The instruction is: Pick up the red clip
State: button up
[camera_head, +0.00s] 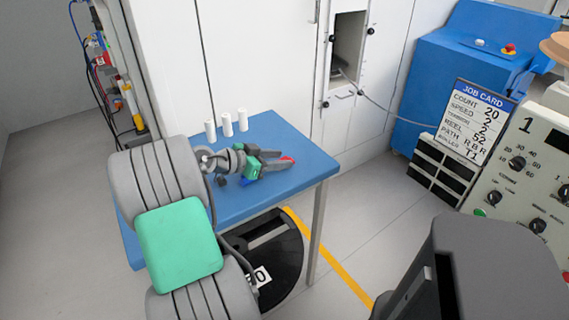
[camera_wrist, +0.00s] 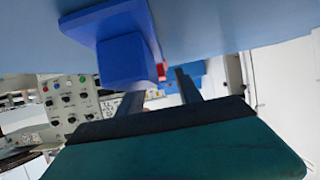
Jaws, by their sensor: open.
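The red clip shows as a small red piece (camera_head: 288,159) on the blue table (camera_head: 318,163), near its right side in the head view. In the wrist view only a small red part (camera_wrist: 161,71) shows, partly hidden behind a blue block (camera_wrist: 124,62). My gripper (camera_head: 284,160) reaches low over the table with its fingers pointing right, their tips at the red clip. In the wrist view my gripper (camera_wrist: 162,82) has its two fingers apart, with the red part seen between their tips. I cannot tell whether the fingers touch the clip.
The blue block also shows in the head view (camera_head: 245,183), beside my gripper. Three white cylinders (camera_head: 227,125) stand at the table's back. A white cabinet (camera_head: 265,60) is behind the table. A job card (camera_head: 474,122) and a control panel (camera_head: 525,170) stand at the right.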

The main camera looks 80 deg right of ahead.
jog(key=shift+s+d+f, duration=0.2)
jog(key=shift+s+d, duration=0.1)
jog(key=shift+c, duration=0.5)
grip_shut()
